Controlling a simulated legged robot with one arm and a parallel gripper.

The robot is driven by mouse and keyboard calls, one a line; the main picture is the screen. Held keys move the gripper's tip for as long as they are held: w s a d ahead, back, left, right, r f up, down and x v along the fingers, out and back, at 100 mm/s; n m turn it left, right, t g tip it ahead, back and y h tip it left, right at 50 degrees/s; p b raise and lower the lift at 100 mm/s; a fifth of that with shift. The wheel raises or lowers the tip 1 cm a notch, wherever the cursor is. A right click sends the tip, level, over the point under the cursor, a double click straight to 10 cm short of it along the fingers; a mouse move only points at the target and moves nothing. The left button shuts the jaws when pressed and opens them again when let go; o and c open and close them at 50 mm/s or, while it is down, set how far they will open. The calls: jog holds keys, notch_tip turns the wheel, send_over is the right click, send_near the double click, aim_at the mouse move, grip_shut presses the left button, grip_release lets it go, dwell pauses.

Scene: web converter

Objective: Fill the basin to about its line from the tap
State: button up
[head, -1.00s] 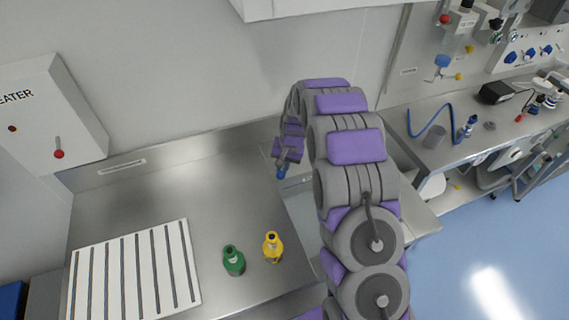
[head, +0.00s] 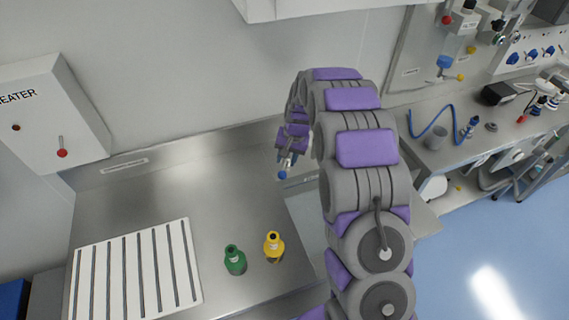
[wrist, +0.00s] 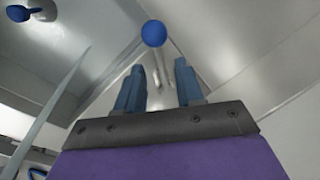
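My gripper (head: 287,164) is near the back wall, beyond the raised arm. In the wrist view its two blue fingers (wrist: 159,72) are apart with nothing between them. A round blue knob (wrist: 154,33) shows just past the fingertips, apparently on a thin stem; I cannot tell if it touches. A blue tip, probably this knob, shows just below the gripper in the head view (head: 282,174). The recessed metal area (head: 306,212) right of the bottles may be the basin; my arm hides much of it. No fill line or water is visible.
A green bottle (head: 235,261) and a yellow bottle (head: 273,248) stand on the steel counter (head: 215,200). A white slotted rack (head: 135,270) lies to their left. A heater box (head: 50,115) is on the wall. A second bench (head: 475,150) with tubing stands right.

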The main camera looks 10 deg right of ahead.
notch_tip(320, 180, up, 13)
jog(key=d+p, duration=0.1)
jog(key=d, duration=0.1)
jog(key=shift+s+d+f, duration=0.2)
jog(key=shift+s, duration=0.15)
dwell(6.9)
